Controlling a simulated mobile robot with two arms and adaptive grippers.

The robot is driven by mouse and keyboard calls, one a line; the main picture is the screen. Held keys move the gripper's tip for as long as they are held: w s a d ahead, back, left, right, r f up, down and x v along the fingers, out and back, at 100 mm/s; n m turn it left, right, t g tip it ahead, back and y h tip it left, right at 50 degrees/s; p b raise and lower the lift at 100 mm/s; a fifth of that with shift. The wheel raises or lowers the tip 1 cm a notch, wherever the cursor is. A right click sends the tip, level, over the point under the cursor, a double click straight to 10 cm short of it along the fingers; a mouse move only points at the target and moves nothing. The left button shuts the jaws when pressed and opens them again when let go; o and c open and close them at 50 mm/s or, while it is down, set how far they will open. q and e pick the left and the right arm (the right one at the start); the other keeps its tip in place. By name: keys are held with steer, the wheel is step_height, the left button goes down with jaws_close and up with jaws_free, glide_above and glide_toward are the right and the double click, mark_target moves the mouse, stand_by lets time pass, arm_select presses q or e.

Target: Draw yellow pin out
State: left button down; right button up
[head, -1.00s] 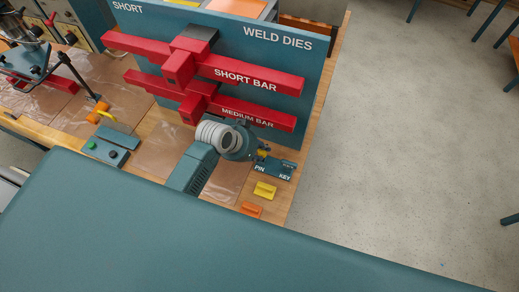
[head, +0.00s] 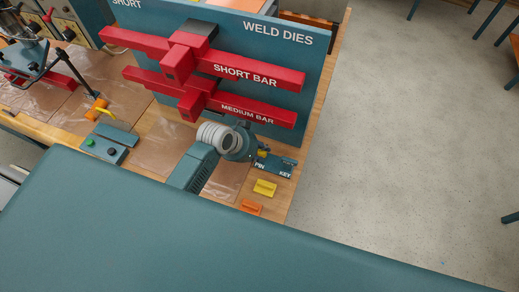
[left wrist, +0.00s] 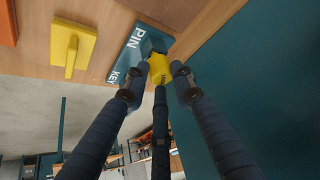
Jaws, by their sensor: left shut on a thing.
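The yellow pin (left wrist: 158,68) stands at the teal holder labelled PIN and KEY (left wrist: 130,52) in the left wrist view. My left gripper (left wrist: 158,72) is shut on the pin, with dark fingers on both sides of it and another finger below it in the picture. Whether the pin's lower end is still in the holder is hidden. In the head view, a little yellow of the pin (head: 262,153) shows beside my left gripper (head: 258,152), over the holder (head: 276,166). My right gripper is not in view.
A yellow block with a raised ridge (head: 264,188) and an orange one (head: 251,207) lie in front of the holder. The teal weld dies board (head: 310,75) with red bars (head: 250,75) stands close behind. The wooden bench edge (head: 300,190) is close at the right.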

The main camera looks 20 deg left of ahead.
arm_select(q)
steer(key=shift+f, duration=0.45)
steer(key=c, duration=1.4)
jaws_free()
steer(key=shift+o, duration=0.2)
steer(key=v, duration=1.2)
